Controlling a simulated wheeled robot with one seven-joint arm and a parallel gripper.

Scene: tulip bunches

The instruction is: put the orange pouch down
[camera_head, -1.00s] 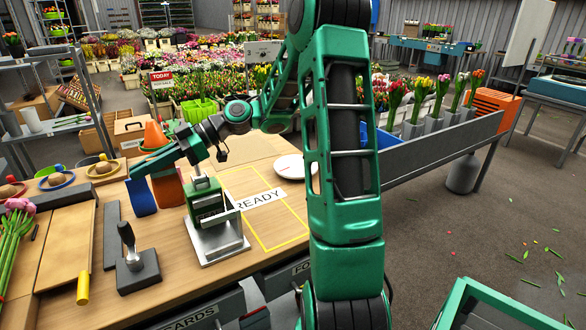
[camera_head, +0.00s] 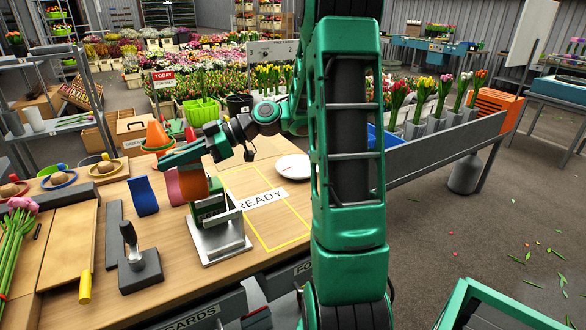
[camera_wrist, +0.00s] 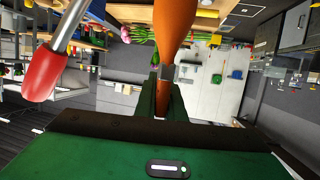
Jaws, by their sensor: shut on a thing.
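The orange pouch (camera_head: 193,184) hangs upright from my gripper (camera_head: 184,162), which is shut on it. In the head view it overlaps the upper left of the green press-like device (camera_head: 222,235); I cannot tell whether they touch. In the wrist view the pouch (camera_wrist: 175,18) shows at the top centre and between the two fingers (camera_wrist: 163,95). The bench (camera_head: 185,270) lies below. A mat area marked READY with a yellow outline (camera_head: 281,238) lies right of the device.
A lever on a dark base (camera_head: 140,272) stands in front. A white plate (camera_head: 292,166) lies behind the READY area, which looks clear. A red-handled lever (camera_wrist: 42,70) is close in the wrist view.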

